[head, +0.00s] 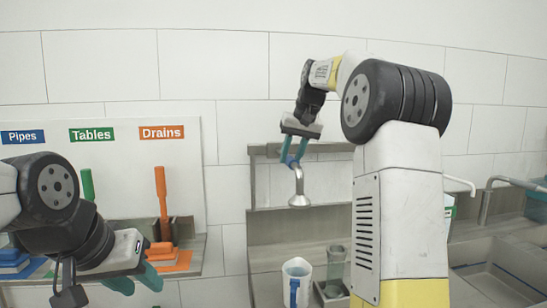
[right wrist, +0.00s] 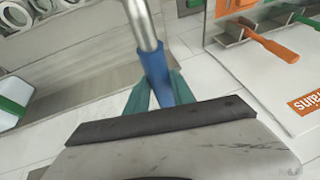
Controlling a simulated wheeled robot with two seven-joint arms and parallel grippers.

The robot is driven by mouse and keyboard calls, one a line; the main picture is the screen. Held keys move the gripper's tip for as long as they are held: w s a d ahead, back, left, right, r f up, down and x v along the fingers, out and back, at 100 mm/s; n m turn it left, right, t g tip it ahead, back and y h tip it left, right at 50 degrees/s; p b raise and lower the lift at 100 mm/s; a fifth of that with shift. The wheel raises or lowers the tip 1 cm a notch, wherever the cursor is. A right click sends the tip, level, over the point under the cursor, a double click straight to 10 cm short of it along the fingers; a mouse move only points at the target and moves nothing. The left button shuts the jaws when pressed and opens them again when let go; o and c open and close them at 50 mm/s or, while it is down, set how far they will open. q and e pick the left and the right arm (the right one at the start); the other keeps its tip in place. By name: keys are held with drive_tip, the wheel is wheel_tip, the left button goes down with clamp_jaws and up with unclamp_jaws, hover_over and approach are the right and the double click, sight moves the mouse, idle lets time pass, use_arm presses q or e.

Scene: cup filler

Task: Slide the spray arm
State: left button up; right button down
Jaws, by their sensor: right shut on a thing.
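The spray arm is a metal tube with a blue grip and a round spray head (head: 299,200), hanging in front of the grey shelf frame in the head view. My right gripper (head: 291,160) is shut on its blue grip. In the right wrist view the blue grip (right wrist: 155,75) sits between the teal fingers of my right gripper (right wrist: 153,92), with the metal tube running up from it. My left gripper (head: 134,283) is low at the left of the head view, its teal fingers apart with nothing seen between them.
A white jug with a blue handle (head: 297,279) and a clear glass (head: 335,262) stand below the spray head. An orange brush (head: 162,205) and a green brush (head: 87,189) stand at the labelled board (head: 120,165). A sink (head: 495,283) is at the right.

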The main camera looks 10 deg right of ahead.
drive_tip(key=c, duration=1.1)
unclamp_jaws()
drive_tip(key=v, duration=0.7)
drive_tip(key=shift+s+r, duration=0.15)
drive_tip(key=shift+r, duration=0.25)
